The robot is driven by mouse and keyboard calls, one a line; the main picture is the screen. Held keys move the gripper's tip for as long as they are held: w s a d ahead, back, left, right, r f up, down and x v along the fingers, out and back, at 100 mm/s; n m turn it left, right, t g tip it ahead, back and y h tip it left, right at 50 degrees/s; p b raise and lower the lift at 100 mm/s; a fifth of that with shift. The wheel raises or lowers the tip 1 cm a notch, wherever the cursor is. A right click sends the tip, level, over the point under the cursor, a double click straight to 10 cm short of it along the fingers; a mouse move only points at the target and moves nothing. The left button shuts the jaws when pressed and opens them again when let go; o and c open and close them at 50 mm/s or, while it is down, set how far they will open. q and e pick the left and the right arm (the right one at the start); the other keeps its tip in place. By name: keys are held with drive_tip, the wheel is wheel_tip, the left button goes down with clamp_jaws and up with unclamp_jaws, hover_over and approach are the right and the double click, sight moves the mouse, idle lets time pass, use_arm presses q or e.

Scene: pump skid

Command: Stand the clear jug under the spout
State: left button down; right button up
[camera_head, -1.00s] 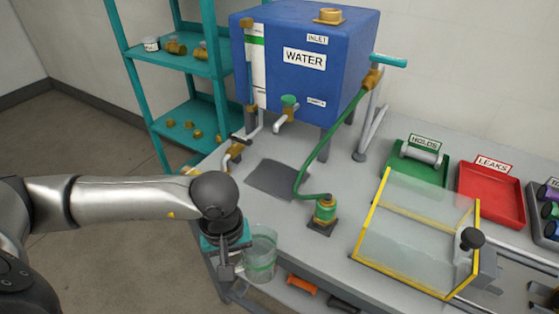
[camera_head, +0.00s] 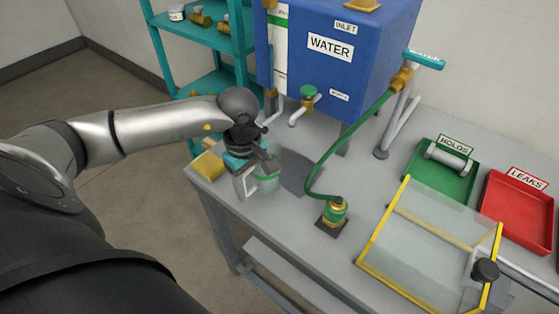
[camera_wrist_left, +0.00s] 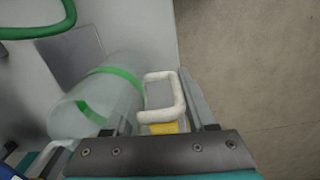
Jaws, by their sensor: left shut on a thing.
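The clear jug (camera_head: 268,180) has a green band and a white handle (camera_wrist_left: 147,97). In the head view it is at the bench's front left edge, just left of the dark mat (camera_head: 298,172). My left gripper (camera_head: 252,170) is shut on the jug's handle, and it partly hides the jug. In the wrist view the jug (camera_wrist_left: 97,98) lies beyond the fingers. I cannot tell whether it touches the bench. The spout (camera_head: 298,117), below a green knob on the blue water tank (camera_head: 330,50), is behind and right of the jug. My right gripper is out of view.
A yellow block (camera_head: 207,166) lies at the bench's left corner. A green hose (camera_head: 325,160) runs down to a brass fitting (camera_head: 335,212) right of the mat. A clear yellow-edged guard (camera_head: 425,240), a green tray (camera_head: 440,182) and a red tray (camera_head: 517,210) stand farther right.

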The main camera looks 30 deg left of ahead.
use_arm(q)
drive_tip(key=w, duration=0.7)
drive_tip(key=shift+d, duration=0.35)
drive_tip(key=w, duration=0.3)
drive_tip(key=shift+w+d, duration=0.1)
drive_tip(key=shift+f, duration=0.75)
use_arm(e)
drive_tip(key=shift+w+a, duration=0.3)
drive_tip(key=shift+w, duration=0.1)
use_arm(q)
drive_tip(key=shift+f+b, duration=0.65)
drive_tip(key=shift+b, duration=0.05)
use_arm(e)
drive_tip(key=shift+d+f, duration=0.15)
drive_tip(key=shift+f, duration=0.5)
use_arm(q)
drive_tip(key=c, duration=0.5)
unclamp_jaws()
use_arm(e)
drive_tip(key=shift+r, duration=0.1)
